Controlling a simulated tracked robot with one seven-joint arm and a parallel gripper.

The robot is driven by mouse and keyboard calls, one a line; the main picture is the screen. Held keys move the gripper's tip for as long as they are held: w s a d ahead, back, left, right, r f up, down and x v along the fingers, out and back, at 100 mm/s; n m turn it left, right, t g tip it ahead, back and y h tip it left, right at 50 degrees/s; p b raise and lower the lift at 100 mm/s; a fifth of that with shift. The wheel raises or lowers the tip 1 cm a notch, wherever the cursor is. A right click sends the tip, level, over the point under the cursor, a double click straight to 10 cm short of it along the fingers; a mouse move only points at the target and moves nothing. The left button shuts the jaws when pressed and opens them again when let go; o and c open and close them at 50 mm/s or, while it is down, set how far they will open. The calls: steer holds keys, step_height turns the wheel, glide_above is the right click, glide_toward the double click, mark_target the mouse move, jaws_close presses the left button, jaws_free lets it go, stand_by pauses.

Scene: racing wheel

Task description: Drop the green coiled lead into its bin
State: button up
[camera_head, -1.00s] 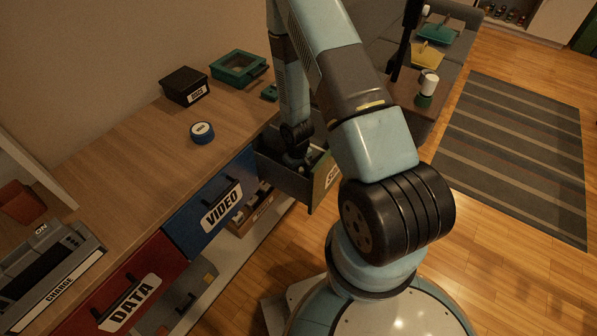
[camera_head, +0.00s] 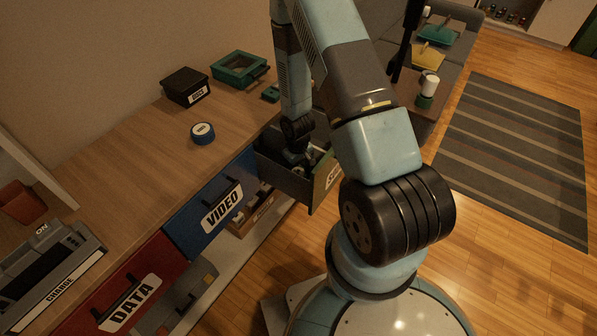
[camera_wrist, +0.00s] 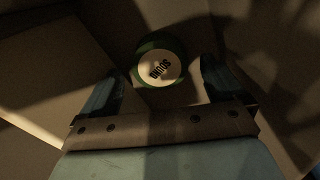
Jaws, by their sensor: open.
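The green coiled lead (camera_wrist: 160,64) shows in the wrist view as a round green coil with a pale disc marked SOUND. My gripper (camera_wrist: 160,82) is open, one blue finger on each side, with nothing held. In the head view my arm reaches down into an open grey drawer (camera_head: 276,177), whose front label is partly hidden. My gripper and the lead are mostly hidden there by the arm and drawer walls.
The wooden top (camera_head: 130,165) holds a blue roll (camera_head: 202,133), a black box (camera_head: 186,86), a teal tray (camera_head: 239,68) and a small green item (camera_head: 271,92). Blue VIDEO (camera_head: 215,205) and red DATA (camera_head: 130,290) drawers are left of the open drawer.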

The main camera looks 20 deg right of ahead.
steer(key=shift+r, duration=2.35)
step_height(320, 180, up, 15)
steer(key=w+m+t, duration=0.1)
steer(key=w, duration=0.2)
step_height(320, 180, up, 14)
steer(key=m+t, duration=0.1)
glide_above(298, 172)
steer(key=d, duration=0.1)
steer(key=s+r+m+t, duration=0.2)
steer(key=s+r+t, duration=0.1)
steer(key=s+r, duration=1.7)
step_height(298, 172, up, 2)
steer(key=shift+s+a+r+t, duration=0.15)
steer(key=shift+a+r+t, duration=0.15)
steer(key=shift+a, duration=0.15)
